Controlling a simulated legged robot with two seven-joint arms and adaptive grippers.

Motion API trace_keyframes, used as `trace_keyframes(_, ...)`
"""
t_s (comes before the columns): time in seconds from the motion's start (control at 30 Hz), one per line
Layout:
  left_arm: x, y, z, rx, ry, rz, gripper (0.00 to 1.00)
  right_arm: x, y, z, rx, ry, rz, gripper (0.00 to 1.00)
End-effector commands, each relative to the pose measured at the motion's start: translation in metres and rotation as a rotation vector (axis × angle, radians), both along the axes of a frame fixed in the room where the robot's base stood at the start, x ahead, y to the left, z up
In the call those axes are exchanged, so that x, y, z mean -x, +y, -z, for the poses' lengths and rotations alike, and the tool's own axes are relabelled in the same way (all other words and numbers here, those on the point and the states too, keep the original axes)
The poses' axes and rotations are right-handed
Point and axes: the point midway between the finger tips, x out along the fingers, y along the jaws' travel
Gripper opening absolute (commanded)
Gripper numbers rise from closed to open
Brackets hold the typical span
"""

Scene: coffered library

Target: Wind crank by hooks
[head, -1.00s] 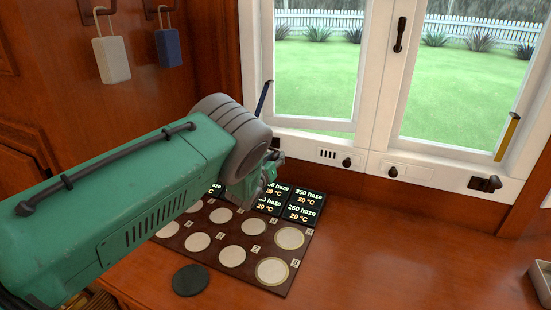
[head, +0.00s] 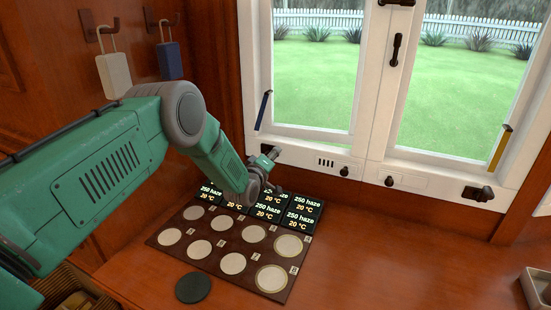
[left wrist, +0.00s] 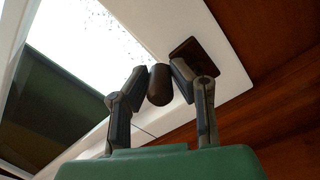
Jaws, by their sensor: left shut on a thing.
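The left window's crank (head: 269,149) sits low on the white frame, at the side near the hooks (head: 104,27). It is partly hidden by my left gripper (head: 270,160). In the left wrist view the two fingertips (left wrist: 158,75) are on either side of the crank's dark brown knob (left wrist: 160,88), shut on it. A brown mounting plate (left wrist: 194,56) shows behind the right finger. A pale block (head: 114,74) and a blue block (head: 169,60) hang from the wall hooks. My right gripper is not in view.
A similar crank (head: 479,193) is on the right window's frame. A dark board (head: 196,263) with round discs and lit "250 haze 20 °C" displays lies below my left arm. A black disc (head: 193,288) is in front of it. The desk's right side is mostly clear.

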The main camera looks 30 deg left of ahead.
Motion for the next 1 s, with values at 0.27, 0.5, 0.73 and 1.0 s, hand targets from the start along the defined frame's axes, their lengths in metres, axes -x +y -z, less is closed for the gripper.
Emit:
trace_keyframes(0.27,0.001,0.012,-0.009,0.267,-0.015,-0.006,0.00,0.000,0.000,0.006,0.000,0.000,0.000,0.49)
trace_keyframes(0.5,0.002,0.021,-0.015,0.493,-0.029,-0.005,0.00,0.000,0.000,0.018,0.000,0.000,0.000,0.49)
trace_keyframes(0.73,0.002,0.031,-0.018,0.701,-0.042,-0.006,0.00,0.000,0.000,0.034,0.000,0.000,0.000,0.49)
trace_keyframes(1.0,0.003,0.039,-0.019,0.888,-0.050,-0.006,0.00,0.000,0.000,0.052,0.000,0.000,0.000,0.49)
